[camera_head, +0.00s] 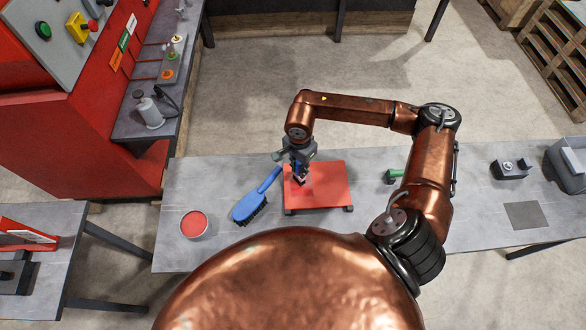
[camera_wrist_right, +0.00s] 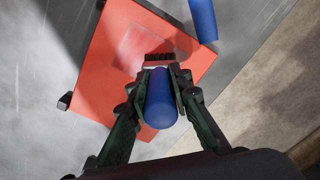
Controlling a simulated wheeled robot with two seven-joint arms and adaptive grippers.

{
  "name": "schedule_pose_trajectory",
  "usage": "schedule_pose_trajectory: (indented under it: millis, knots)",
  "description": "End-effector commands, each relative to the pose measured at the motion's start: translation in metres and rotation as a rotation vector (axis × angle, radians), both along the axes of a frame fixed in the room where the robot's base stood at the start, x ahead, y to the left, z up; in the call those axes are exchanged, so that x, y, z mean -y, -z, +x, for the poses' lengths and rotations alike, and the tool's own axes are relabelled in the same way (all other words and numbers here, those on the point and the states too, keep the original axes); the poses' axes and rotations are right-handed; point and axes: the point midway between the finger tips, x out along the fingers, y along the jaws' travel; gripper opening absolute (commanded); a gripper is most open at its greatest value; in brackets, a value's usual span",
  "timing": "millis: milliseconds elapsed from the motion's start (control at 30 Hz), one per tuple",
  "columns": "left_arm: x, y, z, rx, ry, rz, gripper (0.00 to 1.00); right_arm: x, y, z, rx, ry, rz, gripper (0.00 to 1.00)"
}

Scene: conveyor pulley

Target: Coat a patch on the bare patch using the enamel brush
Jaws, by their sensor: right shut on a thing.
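My right gripper (camera_head: 299,174) is shut on the enamel brush, whose rounded blue handle (camera_wrist_right: 161,102) fills the jaws in the right wrist view. Its dark bristles (camera_wrist_right: 160,57) point at the red panel (camera_wrist_right: 95,75), beside the lower right of a paler, streaky pinkish-grey patch (camera_wrist_right: 138,49). I cannot tell whether the bristles touch the surface. In the head view the red panel (camera_head: 332,190) stands on small feet on the grey table, with the gripper over its left half. An open tin of red enamel (camera_head: 194,224) stands at the table's left. My left gripper is not in view.
A large blue brush with black bristles (camera_head: 255,198) lies left of the panel; its handle end (camera_wrist_right: 203,18) shows in the wrist view. A green-handled object (camera_head: 394,174) lies right of the panel. A grey device (camera_head: 510,169) and flat grey mat (camera_head: 526,215) are further right.

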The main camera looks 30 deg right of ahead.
Motion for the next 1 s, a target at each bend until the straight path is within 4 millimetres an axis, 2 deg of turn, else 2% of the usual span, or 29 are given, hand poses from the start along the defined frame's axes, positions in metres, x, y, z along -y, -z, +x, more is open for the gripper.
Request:
schedule_pose_trajectory:
  millis: [267, 700, 1000]
  knots:
    - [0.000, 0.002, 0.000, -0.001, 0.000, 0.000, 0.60, 0.010, 0.001, -0.005, 0.000, 0.000, -0.002, 0.00]
    - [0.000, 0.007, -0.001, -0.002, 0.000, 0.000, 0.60, 0.039, -0.001, -0.022, -0.001, 0.001, -0.001, 0.00]
    - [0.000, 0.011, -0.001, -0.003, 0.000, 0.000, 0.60, 0.039, 0.000, -0.029, 0.000, -0.002, 0.000, 0.00]
